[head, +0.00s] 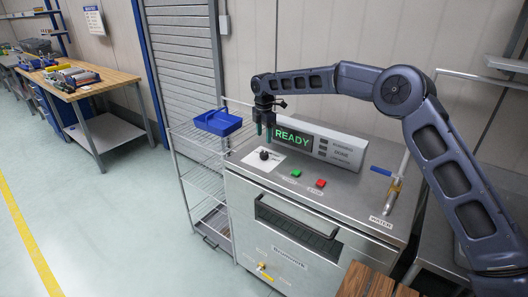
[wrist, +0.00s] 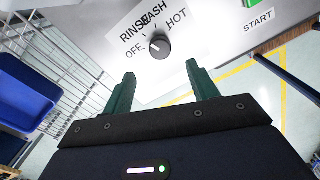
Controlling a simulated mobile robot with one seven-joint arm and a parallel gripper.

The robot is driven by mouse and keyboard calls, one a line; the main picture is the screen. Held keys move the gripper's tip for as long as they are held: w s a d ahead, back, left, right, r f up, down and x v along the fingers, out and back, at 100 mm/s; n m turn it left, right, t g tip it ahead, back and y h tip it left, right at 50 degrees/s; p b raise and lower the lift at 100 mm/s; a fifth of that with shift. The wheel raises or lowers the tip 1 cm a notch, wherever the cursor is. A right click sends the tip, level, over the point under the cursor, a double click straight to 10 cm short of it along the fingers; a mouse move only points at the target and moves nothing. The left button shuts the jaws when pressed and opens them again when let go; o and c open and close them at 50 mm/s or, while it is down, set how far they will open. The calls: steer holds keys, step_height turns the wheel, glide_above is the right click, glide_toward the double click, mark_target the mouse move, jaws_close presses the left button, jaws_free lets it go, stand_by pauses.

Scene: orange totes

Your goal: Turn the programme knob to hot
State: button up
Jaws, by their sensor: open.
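The programme knob (head: 264,155) is a small dark dial on a white label plate on top of the steel machine. In the wrist view the knob (wrist: 159,47) is ringed by the words OFF, RINSE, WASH and HOT (wrist: 177,19), with HOT at its upper right. I cannot tell surely which word its pointer faces. My gripper (head: 265,130) is above the plate, pointing down. In the wrist view my gripper (wrist: 163,84) has its two green fingers wide apart, with nothing between them. The knob shows beyond the fingertips, apart from them.
A display box (head: 318,145) reading READY stands close behind and right of my gripper. A green button (head: 296,173) and a red button (head: 320,183) are right of the knob. A blue bin (head: 218,122) sits on the wire rack at left. An upright tube (head: 393,195) stands at the machine's right.

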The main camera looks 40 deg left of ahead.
mark_target(264, 153)
step_height(264, 153, down, 9)
steer(key=shift+r, duration=0.15)
stand_by(0.4)
steer(key=c, duration=1)
